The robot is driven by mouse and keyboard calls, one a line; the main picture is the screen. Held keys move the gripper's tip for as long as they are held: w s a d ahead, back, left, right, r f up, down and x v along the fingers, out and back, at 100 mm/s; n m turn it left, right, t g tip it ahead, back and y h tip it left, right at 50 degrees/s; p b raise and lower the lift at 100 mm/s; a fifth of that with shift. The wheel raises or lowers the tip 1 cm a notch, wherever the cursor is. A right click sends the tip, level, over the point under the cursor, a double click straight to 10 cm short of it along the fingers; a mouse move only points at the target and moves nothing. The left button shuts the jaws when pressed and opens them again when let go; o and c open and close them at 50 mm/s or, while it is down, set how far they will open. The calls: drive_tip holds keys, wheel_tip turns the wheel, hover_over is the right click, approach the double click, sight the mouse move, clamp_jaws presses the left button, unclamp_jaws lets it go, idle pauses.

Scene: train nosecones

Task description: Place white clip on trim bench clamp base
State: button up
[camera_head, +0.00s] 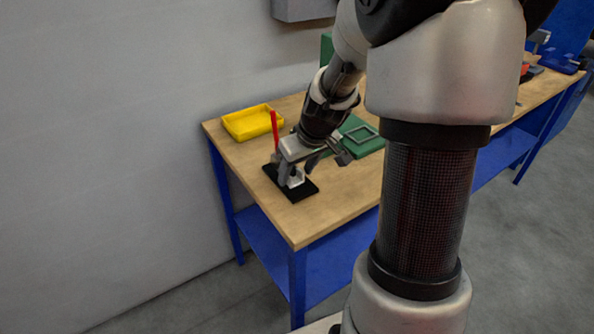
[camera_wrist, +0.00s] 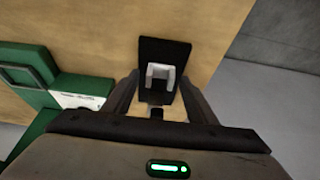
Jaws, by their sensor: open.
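The white clip (camera_wrist: 160,73) stands on the black clamp base (camera_wrist: 165,50) in the wrist view. In the head view the clip (camera_head: 297,180) shows as a small pale piece on the dark base (camera_head: 304,194), partly hidden by my gripper. A red upright handle (camera_head: 274,128) rises beside the base. My gripper (camera_head: 297,172) is low over the base and open. In the wrist view its fingers (camera_wrist: 160,92) are spread to either side, with the clip just beyond them in the gap. I cannot tell whether a finger touches it.
A yellow tray (camera_head: 252,122) sits at the bench's back left. A green fixture with a square frame (camera_head: 360,133) lies right of my gripper; it also shows in the wrist view (camera_wrist: 25,70). The wooden bench top (camera_head: 325,208) is clear in front.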

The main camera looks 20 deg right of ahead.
drive_tip(key=shift+s+r, duration=0.1)
drive_tip(key=shift+r, duration=0.45)
drive_tip(key=p+v, duration=0.2)
drive_tip(key=v, duration=0.9)
drive_tip(key=shift+d+r, duration=0.1)
drive_tip(key=shift+c, duration=0.4)
